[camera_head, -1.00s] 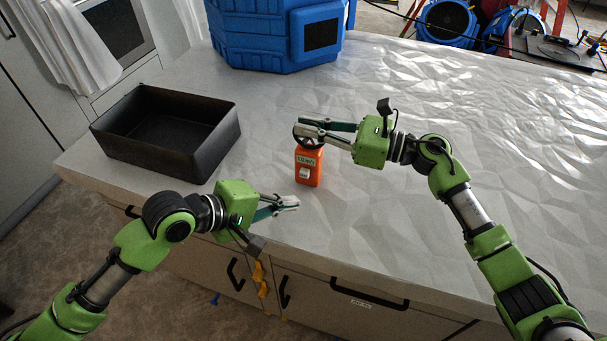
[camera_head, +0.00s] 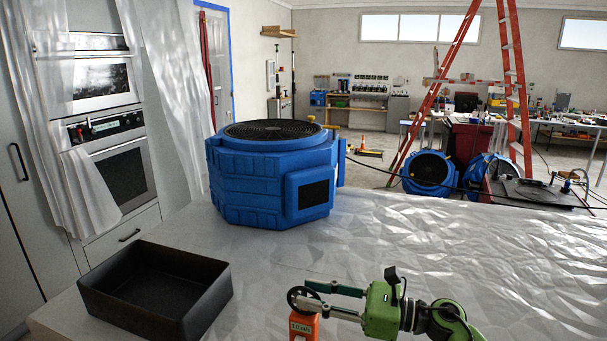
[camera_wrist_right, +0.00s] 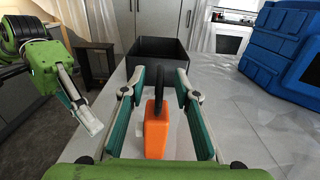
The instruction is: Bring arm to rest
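An orange handheld device (camera_head: 304,327) with a label and a dark ring on top stands on the plastic-covered counter. My right gripper (camera_head: 312,297) is at the height of its ring, with one finger to each side. In the right wrist view the orange body (camera_wrist_right: 156,135) and ring are between the fingers of the right gripper (camera_wrist_right: 161,78), which are open with gaps on both sides. My left gripper (camera_wrist_right: 86,108) shows only in the right wrist view, at the left, apart from the device; its finger opening is unclear. The head view does not show it.
An empty black open box (camera_head: 215,304) sits on the counter (camera_head: 270,262) at the left. A large blue air machine (camera_head: 245,195) stands behind it. A red ladder (camera_head: 437,90) and blue fans (camera_head: 428,172) are beyond the counter. The counter's right side looks clear.

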